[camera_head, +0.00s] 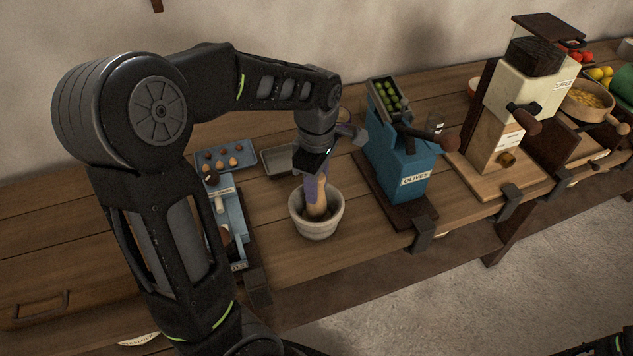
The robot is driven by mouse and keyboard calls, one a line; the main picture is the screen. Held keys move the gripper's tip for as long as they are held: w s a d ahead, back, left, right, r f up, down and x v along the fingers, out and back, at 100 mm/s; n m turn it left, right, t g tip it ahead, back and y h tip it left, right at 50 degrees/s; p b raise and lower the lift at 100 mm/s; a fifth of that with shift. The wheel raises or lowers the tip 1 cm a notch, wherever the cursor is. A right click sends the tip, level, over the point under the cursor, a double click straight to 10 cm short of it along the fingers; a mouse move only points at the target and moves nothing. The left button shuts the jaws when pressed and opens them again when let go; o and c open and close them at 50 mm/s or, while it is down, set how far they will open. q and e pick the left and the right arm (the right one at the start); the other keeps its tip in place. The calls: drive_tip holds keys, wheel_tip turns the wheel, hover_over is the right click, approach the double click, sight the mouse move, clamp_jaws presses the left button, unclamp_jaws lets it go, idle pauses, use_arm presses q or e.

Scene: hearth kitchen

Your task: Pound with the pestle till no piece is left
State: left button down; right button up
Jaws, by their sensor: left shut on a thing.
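A pale stone mortar (317,226) stands upright on the wooden counter near its front edge. The wooden pestle (316,206) stands in it, its lower end inside the bowl. My left gripper (315,188) points down over the mortar and is shut on the pestle. The gripper hides the pestle's upper part. The inside of the mortar is dark and mostly covered, so I cannot tell whether pieces lie in it. Only a bit of my right arm seems to show at the bottom right corner; its gripper is out of view.
A blue tray (226,158) with several small brown and orange pieces lies behind left. A grey empty tray (277,161) is behind the mortar. A blue olive press (398,160) stands close on the right, then a coffee mill (514,110). The counter's far left is bare.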

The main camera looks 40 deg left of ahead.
use_arm(q)
drive_tip(key=shift+f, duration=0.5)
wheel_tip(320, 180, up, 5)
drive_tip(key=p, duration=0.3)
drive_tip(key=shift+p, duration=0.4)
drive_tip(key=shift+f, duration=0.1)
drive_tip(key=shift+f, duration=0.1)
drive_tip(key=shift+f+b, duration=0.6)
drive_tip(key=shift+f, duration=0.1)
drive_tip(key=shift+f+b, duration=1.3)
drive_tip(key=shift+f, duration=0.3)
drive_tip(key=shift+r+p, duration=0.5)
wheel_tip(320, 180, up, 4)
drive_tip(key=p, duration=0.3)
